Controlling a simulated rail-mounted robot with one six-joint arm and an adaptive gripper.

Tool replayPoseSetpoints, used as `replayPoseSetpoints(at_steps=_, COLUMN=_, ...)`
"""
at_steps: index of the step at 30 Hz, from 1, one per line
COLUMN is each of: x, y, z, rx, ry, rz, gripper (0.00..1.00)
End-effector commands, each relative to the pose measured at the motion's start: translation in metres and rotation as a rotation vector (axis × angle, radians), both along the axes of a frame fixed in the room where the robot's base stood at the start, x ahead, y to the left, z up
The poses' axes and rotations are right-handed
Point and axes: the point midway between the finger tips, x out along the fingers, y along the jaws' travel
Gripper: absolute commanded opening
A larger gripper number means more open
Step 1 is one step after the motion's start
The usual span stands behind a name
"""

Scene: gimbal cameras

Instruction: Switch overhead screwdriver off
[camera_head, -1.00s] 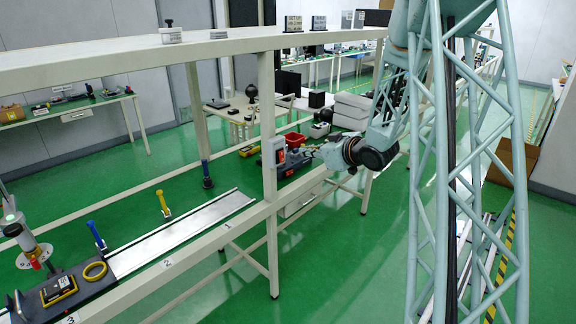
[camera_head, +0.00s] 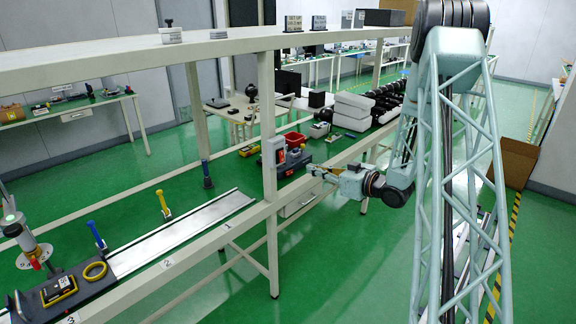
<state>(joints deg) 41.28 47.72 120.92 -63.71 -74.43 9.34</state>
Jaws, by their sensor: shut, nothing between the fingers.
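I cannot tell for sure which thing is the overhead screwdriver. My gripper (camera_head: 312,170) is right of the post box, above the bench's front edge, pointing left and apart from the box. It is shut and empty; its fingers are small in this view.
A long upper shelf (camera_head: 120,58) runs over the bench. A metal rail (camera_head: 185,228), blue and yellow handled tools (camera_head: 162,203) and a yellow ring (camera_head: 95,270) are at left. Green floor is free in front.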

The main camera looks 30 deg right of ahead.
Motion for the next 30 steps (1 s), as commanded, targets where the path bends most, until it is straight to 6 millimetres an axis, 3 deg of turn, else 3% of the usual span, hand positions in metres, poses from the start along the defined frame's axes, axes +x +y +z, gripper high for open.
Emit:
replayPoseSetpoints(at_steps=20, x=-0.004, y=-0.002, z=-0.007, rx=0.025, ry=-0.016, rz=0.012, gripper=0.00)
replayPoseSetpoints(at_steps=30, x=0.009, y=0.004, z=-0.009, rx=0.024, ry=-0.017, rz=0.014, gripper=0.00)
